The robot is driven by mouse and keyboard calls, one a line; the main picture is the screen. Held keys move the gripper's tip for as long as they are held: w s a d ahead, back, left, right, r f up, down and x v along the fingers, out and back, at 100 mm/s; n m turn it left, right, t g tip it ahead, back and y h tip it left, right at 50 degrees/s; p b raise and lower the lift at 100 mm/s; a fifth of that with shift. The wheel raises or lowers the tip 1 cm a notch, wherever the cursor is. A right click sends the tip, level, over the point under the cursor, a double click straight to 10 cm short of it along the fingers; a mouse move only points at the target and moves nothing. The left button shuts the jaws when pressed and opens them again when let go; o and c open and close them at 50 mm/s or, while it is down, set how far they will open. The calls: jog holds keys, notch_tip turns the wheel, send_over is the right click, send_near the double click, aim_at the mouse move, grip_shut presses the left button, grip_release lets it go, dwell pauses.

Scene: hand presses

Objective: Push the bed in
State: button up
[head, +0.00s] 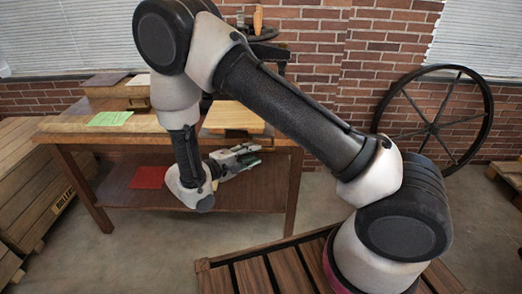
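A pale wooden slab (231,117), which looks like the press bed, lies at the front right of the wooden table (130,127) and reaches close to its front edge. The dark press (272,50) stands behind it, largely hidden by my arm, with a wooden handle (257,20) at the top. My gripper (252,158) is in front of the table, lower than the slab and apart from it, pointing right. Its fingers look near each other, but the gap is too small to read. I see nothing held in it.
A green sheet (110,118) lies on the tabletop and boxes (112,88) stand at its back. A red item (149,177) is on the lower shelf. Wooden crates (40,180) stand at left. A large black wheel (434,121) leans on the brick wall.

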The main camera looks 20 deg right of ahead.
aim_at(262, 149)
jog(key=x, duration=0.5)
jog(key=shift+d+f, duration=0.1)
jog(key=shift+d, duration=0.05)
jog(key=shift+c, duration=0.2)
grip_shut()
